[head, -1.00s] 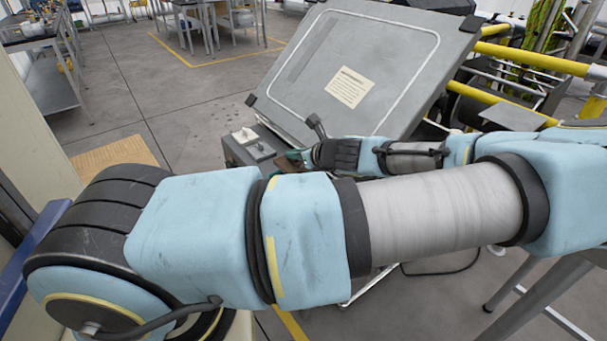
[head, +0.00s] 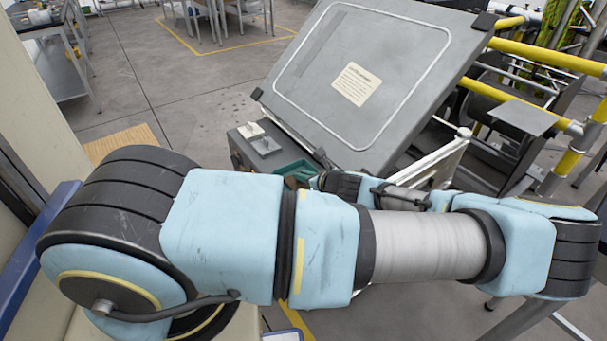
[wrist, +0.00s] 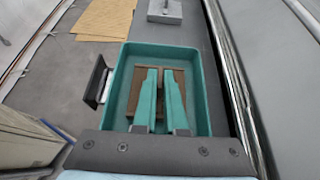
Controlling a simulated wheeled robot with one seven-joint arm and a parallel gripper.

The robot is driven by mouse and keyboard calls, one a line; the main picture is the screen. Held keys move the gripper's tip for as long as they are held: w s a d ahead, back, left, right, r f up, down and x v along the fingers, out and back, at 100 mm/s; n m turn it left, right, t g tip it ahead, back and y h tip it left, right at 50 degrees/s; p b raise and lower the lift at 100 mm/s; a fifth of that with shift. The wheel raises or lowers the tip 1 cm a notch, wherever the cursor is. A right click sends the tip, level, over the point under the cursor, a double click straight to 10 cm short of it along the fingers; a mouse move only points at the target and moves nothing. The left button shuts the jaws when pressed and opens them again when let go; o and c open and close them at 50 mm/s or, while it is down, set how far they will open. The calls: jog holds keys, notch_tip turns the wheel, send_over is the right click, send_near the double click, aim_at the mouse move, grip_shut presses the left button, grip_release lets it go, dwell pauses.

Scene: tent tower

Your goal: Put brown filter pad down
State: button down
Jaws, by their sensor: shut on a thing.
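The brown filter pad (wrist: 136,100) shows in the wrist view as a brown rectangle around and between my fingers. My gripper (wrist: 160,72) has two teal fingers pointing into a teal tray (wrist: 207,85), and it is shut on the pad. The pad lies within the tray's outline. I cannot tell whether it touches the tray's floor.
A large grey tilted panel (head: 400,75) with a label rises beside the tray. In the wrist view, tan sheets (wrist: 104,18) lie at upper left. Yellow rails (head: 545,57) stand at right.

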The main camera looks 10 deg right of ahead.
jog(key=c, duration=1)
grip_release()
jog(key=b+v, duration=0.4)
jog(key=v, duration=0.8)
jog(key=s+a+f+n+g, duration=0.1)
jog(key=s+a+n+g, duration=0.3)
jog(key=a+n+g, duration=0.75)
jog(key=a+r+n+h, duration=0.1)
jog(key=a+r+n, duration=0.2)
jog(key=r+n, duration=0.2)
jog(key=a+r+n+t+h, duration=0.1)
jog(key=a+r+n+h, duration=0.1)
jog(key=a+r+n, duration=0.2)
jog(key=a+r+n+t+h, duration=0.1)
jog(key=a+r+n+h, duration=0.1)
jog(key=r+n, duration=0.5)
jog(key=shift+w+a+r+n, duration=0.15)
jog(key=shift+a+n, duration=0.2)
jog(key=shift+n, duration=0.25)
jog(key=shift+w+a+r+n, duration=0.1)
jog(key=shift+a+r+n, duration=0.1)
jog(key=shift+a+n, duration=0.25)
